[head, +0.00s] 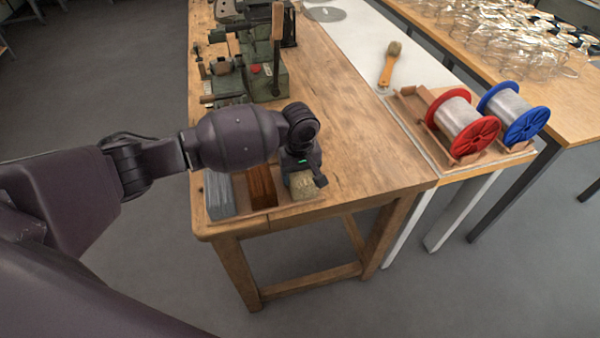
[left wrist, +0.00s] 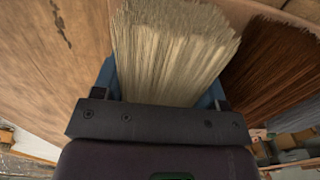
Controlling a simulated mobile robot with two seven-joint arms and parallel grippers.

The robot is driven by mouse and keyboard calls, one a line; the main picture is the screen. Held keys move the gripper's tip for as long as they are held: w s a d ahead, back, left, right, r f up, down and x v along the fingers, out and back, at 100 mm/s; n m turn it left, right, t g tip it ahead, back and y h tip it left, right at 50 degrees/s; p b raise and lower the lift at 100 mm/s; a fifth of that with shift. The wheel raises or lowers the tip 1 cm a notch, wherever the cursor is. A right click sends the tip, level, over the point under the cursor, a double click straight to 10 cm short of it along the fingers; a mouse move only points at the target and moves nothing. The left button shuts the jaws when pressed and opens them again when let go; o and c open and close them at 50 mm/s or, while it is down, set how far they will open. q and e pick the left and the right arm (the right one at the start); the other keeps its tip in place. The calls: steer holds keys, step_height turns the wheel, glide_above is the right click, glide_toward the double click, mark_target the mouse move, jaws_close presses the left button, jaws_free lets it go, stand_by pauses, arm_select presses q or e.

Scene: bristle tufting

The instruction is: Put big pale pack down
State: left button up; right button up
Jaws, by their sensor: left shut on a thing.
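The big pale pack (head: 303,186) is a bundle of pale bristles at the front of the wooden table, to the right of a reddish-brown bristle pack (head: 262,186). My left gripper (head: 303,172) is above the pale pack and shut on it. In the left wrist view the pale pack (left wrist: 170,50) stands between the blue-grey fingers, its bristle ends spread toward the camera's far side. The brown pack (left wrist: 275,65) is close beside it on the right. Whether the pale pack's underside touches the tray is hidden. My right gripper does not show.
A grey bristle pack (head: 219,195) lies left of the brown one in a wooden tray (head: 270,212) near the table's front edge. A green machine (head: 265,75) stands at the back. Red (head: 462,122) and blue (head: 514,112) spools stand right. The table's middle right (head: 370,150) is clear.

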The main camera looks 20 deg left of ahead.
arm_select(q)
steer(key=shift+r, duration=0.1)
steer(key=o, duration=1)
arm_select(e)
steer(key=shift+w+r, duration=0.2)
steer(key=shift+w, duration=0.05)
arm_select(q)
step_height(320, 180, up, 11)
steer(key=p, duration=0.2)
steer(key=shift+p, duration=0.3)
steer(key=shift+r, duration=0.55)
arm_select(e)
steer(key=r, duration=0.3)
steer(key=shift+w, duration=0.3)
